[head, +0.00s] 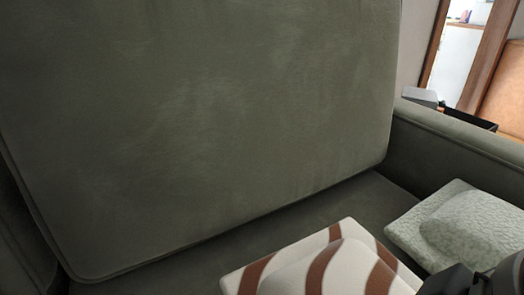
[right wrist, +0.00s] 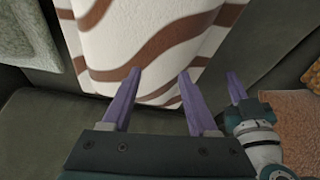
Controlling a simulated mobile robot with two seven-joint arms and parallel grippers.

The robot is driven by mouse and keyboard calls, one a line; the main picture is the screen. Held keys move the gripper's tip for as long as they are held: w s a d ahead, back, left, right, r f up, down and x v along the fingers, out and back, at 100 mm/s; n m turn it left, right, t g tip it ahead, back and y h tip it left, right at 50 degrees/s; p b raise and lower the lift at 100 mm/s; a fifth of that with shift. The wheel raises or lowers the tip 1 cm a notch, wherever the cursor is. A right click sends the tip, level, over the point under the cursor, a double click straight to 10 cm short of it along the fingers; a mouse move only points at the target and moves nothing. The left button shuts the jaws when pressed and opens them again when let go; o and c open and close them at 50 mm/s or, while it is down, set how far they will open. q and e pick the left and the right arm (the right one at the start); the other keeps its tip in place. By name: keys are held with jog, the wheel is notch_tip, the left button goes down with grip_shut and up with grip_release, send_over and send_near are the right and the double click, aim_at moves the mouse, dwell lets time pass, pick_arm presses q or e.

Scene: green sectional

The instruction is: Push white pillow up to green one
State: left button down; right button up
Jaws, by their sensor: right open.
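The white pillow with wavy brown stripes (head: 330,265) lies on the sofa seat at the bottom middle of the head view. The pale green textured pillow (head: 460,228) lies to its right, near the armrest, with a narrow dark gap between them. In the right wrist view the white pillow (right wrist: 150,30) fills the top middle and the green pillow (right wrist: 25,35) is at upper left. My right gripper (right wrist: 159,72) is open, its purple fingertips overlapping the white pillow's near edge; contact is unclear. One purple finger, apparently of my left gripper (right wrist: 237,88), shows beside it; its opening is hidden.
The dark green sofa backrest (head: 200,120) rises behind the pillows. The armrest (head: 455,145) bounds the seat on the right. The seat (head: 350,200) is bare between the backrest and the pillows. An orange-brown surface (right wrist: 295,115) lies at the right in the wrist view.

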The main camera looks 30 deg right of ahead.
notch_tip(320, 180, up, 14)
jog(key=p, duration=1.4)
jog(key=shift+r, duration=0.1)
